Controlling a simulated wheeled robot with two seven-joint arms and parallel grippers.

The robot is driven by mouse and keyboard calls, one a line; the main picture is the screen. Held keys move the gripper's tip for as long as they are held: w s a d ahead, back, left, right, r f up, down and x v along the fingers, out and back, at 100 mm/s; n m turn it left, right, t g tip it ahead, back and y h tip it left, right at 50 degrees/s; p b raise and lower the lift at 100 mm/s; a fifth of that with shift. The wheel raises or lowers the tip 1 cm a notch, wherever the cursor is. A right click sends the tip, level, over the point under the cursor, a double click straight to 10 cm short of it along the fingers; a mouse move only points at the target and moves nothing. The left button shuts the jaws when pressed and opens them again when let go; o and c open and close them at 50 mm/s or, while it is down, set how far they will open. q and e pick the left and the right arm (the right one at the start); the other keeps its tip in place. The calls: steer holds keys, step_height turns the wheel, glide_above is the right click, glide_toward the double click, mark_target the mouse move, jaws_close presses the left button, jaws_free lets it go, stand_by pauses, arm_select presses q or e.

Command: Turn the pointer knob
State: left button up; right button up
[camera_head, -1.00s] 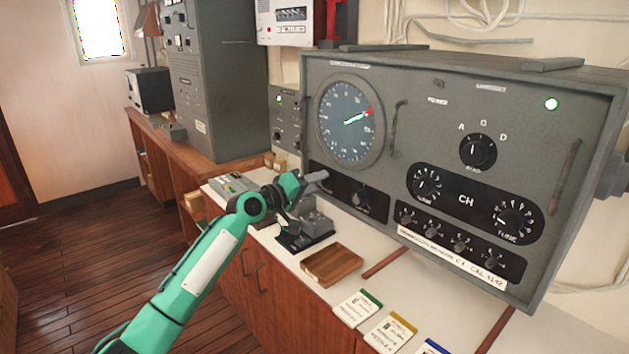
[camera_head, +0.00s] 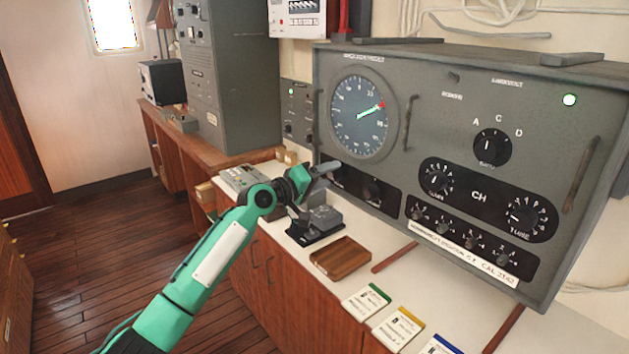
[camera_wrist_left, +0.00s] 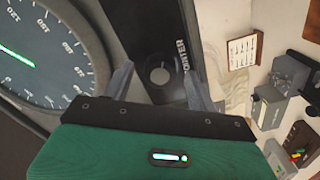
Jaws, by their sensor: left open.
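The grey console (camera_head: 455,100) stands on the counter, with a round dial (camera_head: 360,113) at its left. Below the dial is a dark panel with small knobs; one knob (camera_head: 373,191) shows just right of my left gripper (camera_head: 327,171). In the left wrist view a round grey knob (camera_wrist_left: 160,75) with a light pointer mark sits on the dark panel, seen between my open fingers. I cannot tell whether the fingers are around it or still short of it; no contact shows. Part of the panel is hidden behind the gripper in the head view. My right gripper is out of view.
Several cards (camera_head: 398,329) lie at the front right. A handle (camera_head: 408,122) projects beside the dial. Other knobs, including the A-C-D selector (camera_head: 491,147), are farther right.

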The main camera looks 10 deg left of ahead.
arm_select(q)
steer(key=b+v, duration=0.4)
steer(key=v, duration=0.9)
steer(key=shift+s+a, duration=0.2)
steer(key=shift+a, duration=0.05)
